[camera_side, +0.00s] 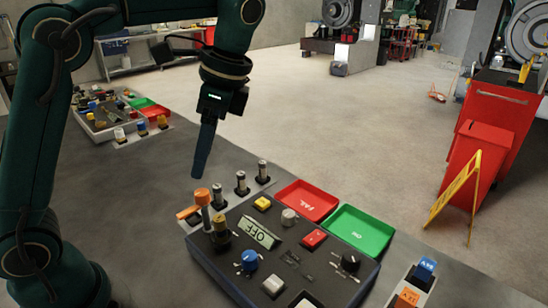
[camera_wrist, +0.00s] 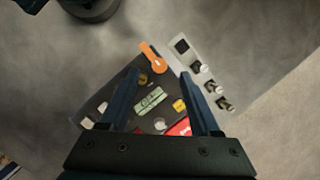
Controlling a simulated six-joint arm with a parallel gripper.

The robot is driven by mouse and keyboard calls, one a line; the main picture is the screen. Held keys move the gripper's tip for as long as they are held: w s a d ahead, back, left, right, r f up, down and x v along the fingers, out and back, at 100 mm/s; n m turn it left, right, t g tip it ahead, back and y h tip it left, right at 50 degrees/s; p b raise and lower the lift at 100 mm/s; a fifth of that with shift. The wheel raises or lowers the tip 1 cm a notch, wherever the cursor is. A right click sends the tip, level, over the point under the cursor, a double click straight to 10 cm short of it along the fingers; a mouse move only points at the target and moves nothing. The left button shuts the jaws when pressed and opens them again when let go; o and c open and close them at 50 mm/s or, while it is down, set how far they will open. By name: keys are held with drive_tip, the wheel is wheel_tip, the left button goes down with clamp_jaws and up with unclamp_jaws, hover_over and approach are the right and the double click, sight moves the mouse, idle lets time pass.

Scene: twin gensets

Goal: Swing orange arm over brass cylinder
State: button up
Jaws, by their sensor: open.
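The orange arm (camera_wrist: 149,54) lies at the edge of the dark control panel (camera_wrist: 93,110), pointing away from it in the wrist view. In the side view the orange arm (camera_side: 187,212) shows low beside an upright post with an orange cap (camera_side: 202,196). A brownish-gold cylinder (camera_side: 221,224), seemingly the brass one, stands on the panel beside that post; it shows small in the wrist view (camera_wrist: 143,79). The arm does not lie over it. My gripper (camera_side: 198,172) is open and empty above this corner, and its fingers (camera_wrist: 160,74) are spread apart, touching nothing visible.
A strip with several sockets holds silver cylinders (camera_side: 241,183) close behind the panel. A red tray (camera_side: 306,200) and a green tray (camera_side: 359,231) lie beyond it. Blue (camera_side: 249,261) and black (camera_side: 348,263) knobs stand on the panel. The air around my gripper is clear.

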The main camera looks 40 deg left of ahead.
sight(201, 192)
drive_tip(key=shift+g, duration=0.4)
drive_tip(key=shift+w+d+f+x, duration=0.1)
drive_tip(key=shift+w+x, duration=0.15)
drive_tip(key=shift+x, duration=0.95)
drive_tip(key=shift+w+d+f+x, duration=0.15)
drive_tip(key=shift+w+x, duration=0.1)
drive_tip(key=shift+x, duration=0.9)
drive_tip(key=shift+w+d+f+x, duration=0.1)
drive_tip(key=shift+w+x, duration=0.1)
drive_tip(key=shift+x, duration=1)
clamp_jaws()
